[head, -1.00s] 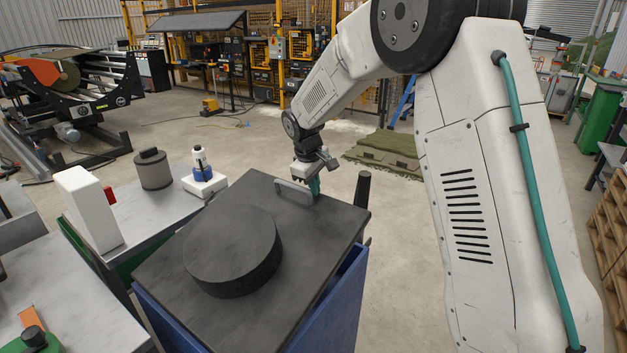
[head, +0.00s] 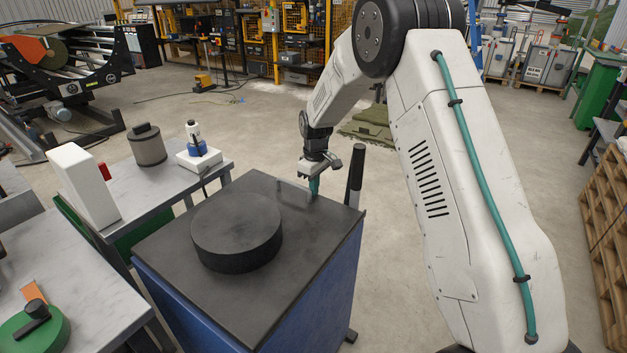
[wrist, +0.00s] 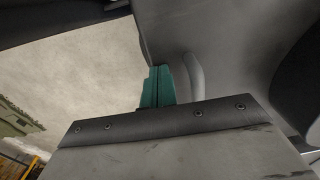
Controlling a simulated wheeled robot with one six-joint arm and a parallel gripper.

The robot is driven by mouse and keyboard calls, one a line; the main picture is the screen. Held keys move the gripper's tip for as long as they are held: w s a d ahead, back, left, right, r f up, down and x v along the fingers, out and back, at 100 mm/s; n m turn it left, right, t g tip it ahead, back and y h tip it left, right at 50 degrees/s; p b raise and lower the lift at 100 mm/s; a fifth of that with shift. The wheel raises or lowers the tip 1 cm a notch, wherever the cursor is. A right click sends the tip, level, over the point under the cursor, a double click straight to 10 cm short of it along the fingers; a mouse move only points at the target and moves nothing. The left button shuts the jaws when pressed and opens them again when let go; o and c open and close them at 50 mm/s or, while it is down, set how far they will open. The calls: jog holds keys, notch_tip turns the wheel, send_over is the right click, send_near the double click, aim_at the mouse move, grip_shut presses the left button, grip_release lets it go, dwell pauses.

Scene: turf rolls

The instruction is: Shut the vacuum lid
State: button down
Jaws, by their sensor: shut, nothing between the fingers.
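The vacuum lid (head: 170,245) is a dark flat slab with a thick round disc (head: 237,232) on top. It lies flat on the blue cabinet (head: 310,300), and no gap shows along the sides in view. A slim grey handle (wrist: 194,76) stands beside my fingers in the wrist view. My gripper (head: 313,190), with teal fingers, points down at the lid's far right part. In the wrist view the fingers (wrist: 158,86) are together and empty, next to the handle. I cannot tell whether the fingertips touch the lid.
A dark post (head: 355,175) rises close to the right of my gripper. A side table on the left holds a white box (head: 84,186), a grey canister (head: 149,145) and a small blue-and-white device (head: 196,147). Folded turf (head: 372,128) lies on the floor behind.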

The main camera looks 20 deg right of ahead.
jog(key=shift+s+f, duration=0.25)
jog(key=shift+f, duration=0.4)
notch_tip(320, 180, up, 15)
jog(key=s+r+m, duration=0.2)
jog(key=s+r, duration=0.1)
jog(key=s, duration=1.2)
jog(key=s+a+r+m, duration=0.1)
jog(key=s+r+m, duration=0.1)
jog(key=s, duration=1.3)
jog(key=s+r+m+t, duration=0.1)
jog(key=s+r+m, duration=0.2)
jog(key=s, duration=1.2)
jog(key=shift+a+r, duration=0.15)
jog(key=shift+r, duration=0.95)
